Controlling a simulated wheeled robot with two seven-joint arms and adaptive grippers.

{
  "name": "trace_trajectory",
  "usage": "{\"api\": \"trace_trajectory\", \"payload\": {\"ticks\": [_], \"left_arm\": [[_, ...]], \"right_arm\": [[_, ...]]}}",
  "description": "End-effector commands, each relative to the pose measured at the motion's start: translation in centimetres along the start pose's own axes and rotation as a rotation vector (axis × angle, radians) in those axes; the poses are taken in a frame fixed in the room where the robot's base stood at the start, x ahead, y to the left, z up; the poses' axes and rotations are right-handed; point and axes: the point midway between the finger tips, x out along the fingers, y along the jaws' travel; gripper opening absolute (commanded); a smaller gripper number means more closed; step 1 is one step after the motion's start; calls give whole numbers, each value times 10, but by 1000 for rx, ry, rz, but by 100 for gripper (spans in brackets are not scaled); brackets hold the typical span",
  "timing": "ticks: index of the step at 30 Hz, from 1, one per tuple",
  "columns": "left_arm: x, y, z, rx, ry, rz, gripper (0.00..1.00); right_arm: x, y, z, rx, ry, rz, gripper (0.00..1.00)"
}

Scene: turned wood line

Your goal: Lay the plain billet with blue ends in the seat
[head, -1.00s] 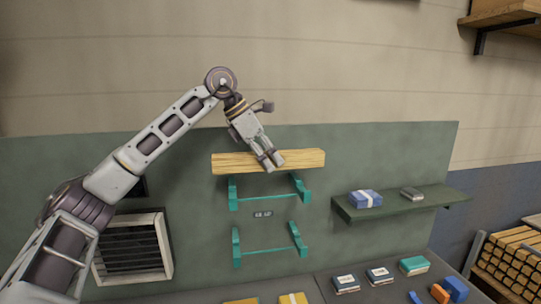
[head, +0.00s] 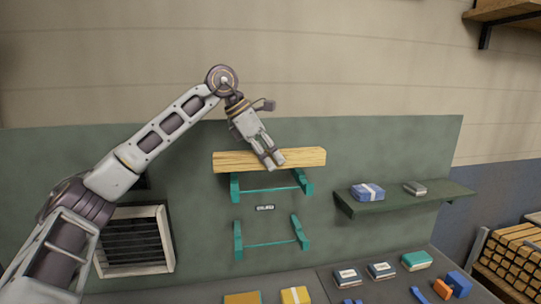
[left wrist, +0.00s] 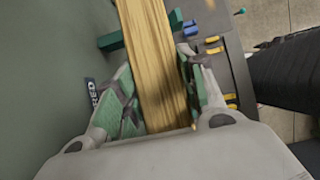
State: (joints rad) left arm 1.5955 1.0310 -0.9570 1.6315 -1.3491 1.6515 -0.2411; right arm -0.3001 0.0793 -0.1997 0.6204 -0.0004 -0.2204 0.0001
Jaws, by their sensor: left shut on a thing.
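My left gripper (head: 273,163) is shut on a long, pale wooden billet (head: 304,157), held level near its middle. The billet also shows in the left wrist view (left wrist: 155,45), between the green finger pads of my left gripper (left wrist: 157,92). I make out no blue on its ends. A teal rack with two upright arms (head: 235,187) lies just under the billet on the green panel; whether they touch I cannot tell. A second, similar teal rack (head: 238,241) is below it, empty. A small label (head: 265,208) is between them, unreadable in the head view. My right gripper is out of view.
A green shelf (head: 425,199) at right holds a blue box (head: 367,192) and a grey item (head: 414,188). The bench below carries several small boxes and blocks. A louvred vent (head: 135,241) is at left. Stacked timber (head: 512,255) stands at far right.

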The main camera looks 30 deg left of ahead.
Motion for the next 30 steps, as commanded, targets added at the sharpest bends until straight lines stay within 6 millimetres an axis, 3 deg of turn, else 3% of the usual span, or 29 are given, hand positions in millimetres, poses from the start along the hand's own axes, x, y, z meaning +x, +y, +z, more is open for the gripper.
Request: {"api": "trace_trajectory", "payload": {"ticks": [12,30], "left_arm": [[22,0,-14,1,-4,1,2],[39,0,-25,1,-3,1,2]], "right_arm": [[24,-1,2,1,0,-1,40],[36,-1,3,0,0,-1,40]]}}
